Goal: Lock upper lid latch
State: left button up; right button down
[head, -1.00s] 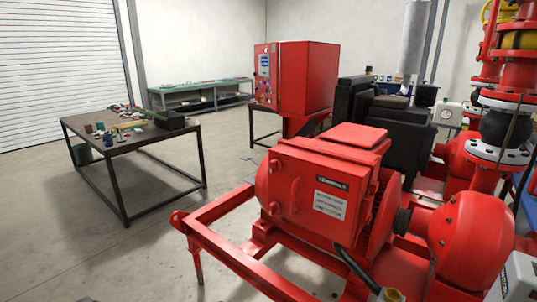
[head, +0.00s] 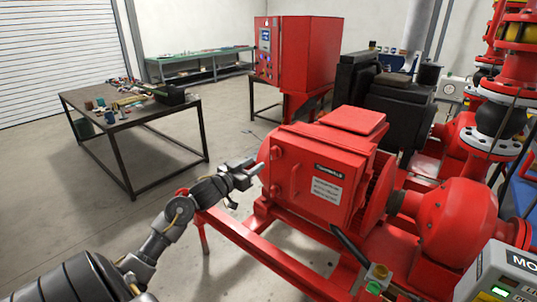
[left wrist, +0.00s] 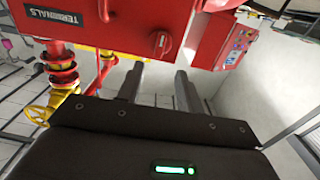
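The red terminal box (head: 312,180) sits on the motor, its lid lying against the box. The upper lid latch (head: 276,152) is a small red piece at the lid's left edge, with the lower latch (head: 275,190) below it. A red handle (head: 295,180) stands on the lid. My left gripper (head: 250,186) is empty, just left of the lid and apart from it. The left wrist view shows its two fingers (left wrist: 160,86) spread, with red lid fittings (left wrist: 166,42) beyond; which is the latch is unclear. My right gripper is out of view.
The red skid frame (head: 265,257) runs below my left gripper. A grey control box (head: 500,275) is at the lower right. A dark table (head: 140,120) with small items stands at left. A red cabinet (head: 310,50) stands behind the motor. Open floor lies between table and skid.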

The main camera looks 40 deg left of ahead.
aim_at(271, 154)
pick_arm(q)
jog(key=w+p, duration=0.2)
jog(key=w, duration=0.5)
jog(key=shift+w+a+r, duration=0.1)
jog(key=shift+w, duration=0.7)
grip_shut()
